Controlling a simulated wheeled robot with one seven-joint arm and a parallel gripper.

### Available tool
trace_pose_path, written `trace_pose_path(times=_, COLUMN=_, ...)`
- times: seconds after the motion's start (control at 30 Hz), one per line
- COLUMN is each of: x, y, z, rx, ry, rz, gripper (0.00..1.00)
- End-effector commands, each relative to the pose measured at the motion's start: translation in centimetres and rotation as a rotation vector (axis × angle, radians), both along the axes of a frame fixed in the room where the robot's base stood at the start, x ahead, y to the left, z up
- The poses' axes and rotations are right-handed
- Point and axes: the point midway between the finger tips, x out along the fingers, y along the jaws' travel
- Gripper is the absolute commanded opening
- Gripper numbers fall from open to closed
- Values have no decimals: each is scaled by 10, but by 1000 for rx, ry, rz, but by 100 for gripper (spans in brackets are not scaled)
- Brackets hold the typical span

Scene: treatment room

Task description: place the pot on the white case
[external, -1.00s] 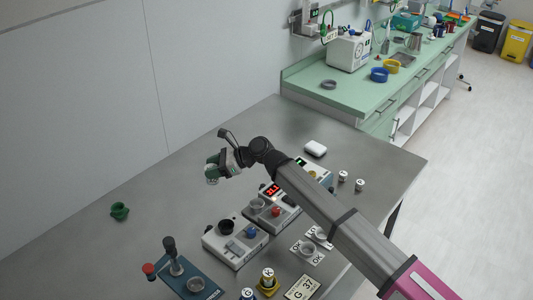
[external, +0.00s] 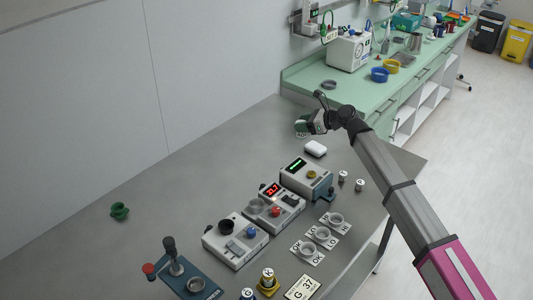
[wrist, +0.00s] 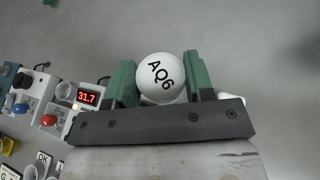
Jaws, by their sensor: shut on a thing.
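The pot (wrist: 158,72) has a round white top marked AQ6. My gripper (external: 303,128) is shut on it, with one green finger on each side in the wrist view. In the external view the pot is mostly hidden by the fingers. The white case (external: 315,148) is a small rounded white block on the grey table, just below and to the right of my gripper in that view. My gripper holds the pot above the table, apart from the case. In the wrist view, a white sliver (wrist: 258,99) beside the right finger may be the case.
Instrument boxes (external: 305,179) with displays and knobs stand in a row at the front. Two small K-marked pots (external: 343,176) are to the right. A green object (external: 119,211) lies at the left. The green counter (external: 345,90) is behind; the table's back left is clear.

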Motion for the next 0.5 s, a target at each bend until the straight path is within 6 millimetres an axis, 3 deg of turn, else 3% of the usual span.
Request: trace_pose_path(times=0.5, x=69, y=-63, z=-53, rx=1, ry=2, rz=-5, gripper=25)
